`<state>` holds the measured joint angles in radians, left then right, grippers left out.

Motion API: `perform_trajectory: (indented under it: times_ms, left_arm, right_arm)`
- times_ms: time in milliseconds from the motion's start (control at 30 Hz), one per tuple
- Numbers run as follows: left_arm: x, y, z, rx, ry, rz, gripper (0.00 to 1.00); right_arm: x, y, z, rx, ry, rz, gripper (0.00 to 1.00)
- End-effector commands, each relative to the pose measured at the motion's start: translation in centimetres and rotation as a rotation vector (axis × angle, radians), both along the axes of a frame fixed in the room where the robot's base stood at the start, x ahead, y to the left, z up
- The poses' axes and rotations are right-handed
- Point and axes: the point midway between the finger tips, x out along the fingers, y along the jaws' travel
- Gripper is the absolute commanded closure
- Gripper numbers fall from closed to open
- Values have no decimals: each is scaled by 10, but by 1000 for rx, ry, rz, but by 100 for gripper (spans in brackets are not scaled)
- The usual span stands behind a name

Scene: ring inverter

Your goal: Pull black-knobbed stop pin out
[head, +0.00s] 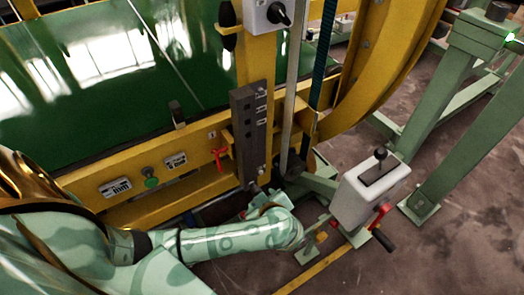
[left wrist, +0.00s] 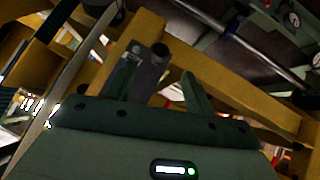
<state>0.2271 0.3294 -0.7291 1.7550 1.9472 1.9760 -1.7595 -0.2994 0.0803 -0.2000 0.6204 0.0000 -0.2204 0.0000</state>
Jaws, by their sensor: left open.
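In the left wrist view a dark round knob (left wrist: 160,51), which looks like the stop pin's black knob, stands out by a dark grey plate (left wrist: 145,73). It lies beyond and between the fingers of my left gripper (left wrist: 157,88). The fingers are spread, with no visible grip on the knob; the exact gap is unclear. In the head view my left gripper (head: 262,193) is at the foot of the upright dark notched plate (head: 248,130) on the yellow frame. The knob is hard to make out there. My right gripper is not in view.
A grey lever box (head: 370,192) with a red-and-black crank (head: 381,226) stands close right of my forearm. Green legs (head: 447,150) stand farther right.

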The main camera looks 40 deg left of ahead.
Motion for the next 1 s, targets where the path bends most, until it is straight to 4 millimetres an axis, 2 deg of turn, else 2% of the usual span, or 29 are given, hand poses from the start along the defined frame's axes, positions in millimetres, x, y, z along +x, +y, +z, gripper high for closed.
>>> perform_trajectory:
  times_ms: [33, 100, 300, 733, 767, 933, 1000]
  left_arm:
    - [6, 8, -16, 2, 4, 2, 47]
    - [13, 16, -26, 3, 4, 1, 47]
    - [28, 34, -44, 1, 2, 1, 47]
    - [34, 41, -48, 0, -2, 1, 47]
    - [34, 41, -48, 0, -2, 1, 50]
    - [34, 41, -48, 0, -2, 1, 97]
    - [34, 41, -48, 0, -2, 1, 97]
  right_arm:
    - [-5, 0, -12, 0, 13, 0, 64]
    - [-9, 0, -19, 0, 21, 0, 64]
    - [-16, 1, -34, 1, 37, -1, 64]
    - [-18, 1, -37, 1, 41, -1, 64]
    - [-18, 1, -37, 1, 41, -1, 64]
    - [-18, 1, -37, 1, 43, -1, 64]
    - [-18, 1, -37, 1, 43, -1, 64]
